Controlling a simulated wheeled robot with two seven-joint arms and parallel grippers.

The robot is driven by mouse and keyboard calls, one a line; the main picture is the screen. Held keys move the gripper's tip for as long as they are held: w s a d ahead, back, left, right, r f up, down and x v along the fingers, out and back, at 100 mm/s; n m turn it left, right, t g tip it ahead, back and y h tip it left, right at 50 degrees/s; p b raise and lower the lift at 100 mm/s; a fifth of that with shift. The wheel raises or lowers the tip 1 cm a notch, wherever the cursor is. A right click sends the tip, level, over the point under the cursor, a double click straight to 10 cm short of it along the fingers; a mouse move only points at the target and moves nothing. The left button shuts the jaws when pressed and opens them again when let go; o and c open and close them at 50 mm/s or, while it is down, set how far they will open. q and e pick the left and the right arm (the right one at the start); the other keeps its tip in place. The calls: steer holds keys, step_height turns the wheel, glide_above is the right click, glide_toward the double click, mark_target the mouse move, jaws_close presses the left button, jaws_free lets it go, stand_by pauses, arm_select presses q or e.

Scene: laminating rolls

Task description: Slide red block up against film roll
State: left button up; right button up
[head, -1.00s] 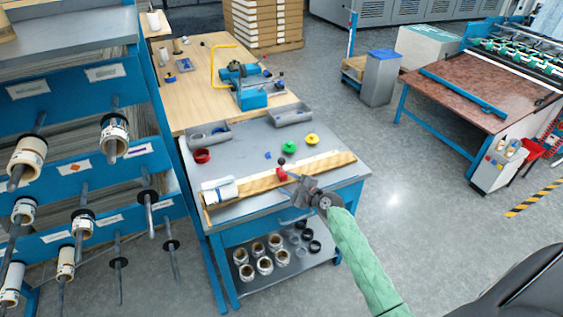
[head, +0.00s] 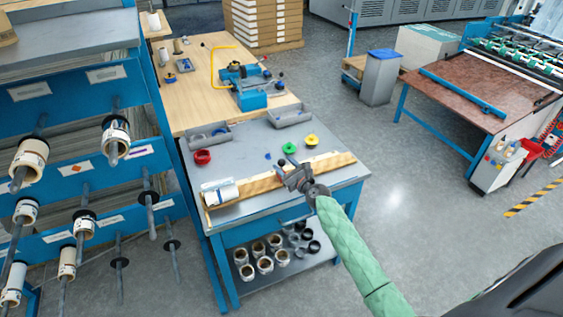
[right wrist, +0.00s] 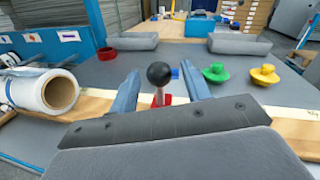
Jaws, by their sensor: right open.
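The white film roll (head: 220,192) lies at the left end of the wooden rail (head: 262,184) along the grey bench's front edge. In the right wrist view the film roll (right wrist: 43,90) shows its brown hollow core. The red block (right wrist: 166,99), with a black ball knob (right wrist: 160,74) on a metal stem, sits on the rail to the right of the roll, with a gap between. My right gripper (head: 285,169) is open, its fingers on either side of the knob and stem. Its palm hides the block's lower part. My left gripper is out of view.
Behind the rail lie a green knob (head: 290,148), a yellow knob (head: 311,141), a red ring (head: 203,157) and a small blue piece (head: 268,156). Grey trays (head: 208,135) stand farther back. The rail between roll and block looks clear.

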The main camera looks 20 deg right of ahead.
steer(key=shift+w+a, duration=0.25)
steer(key=shift+w, duration=0.75)
jaws_close()
steer(key=shift+a, duration=0.1)
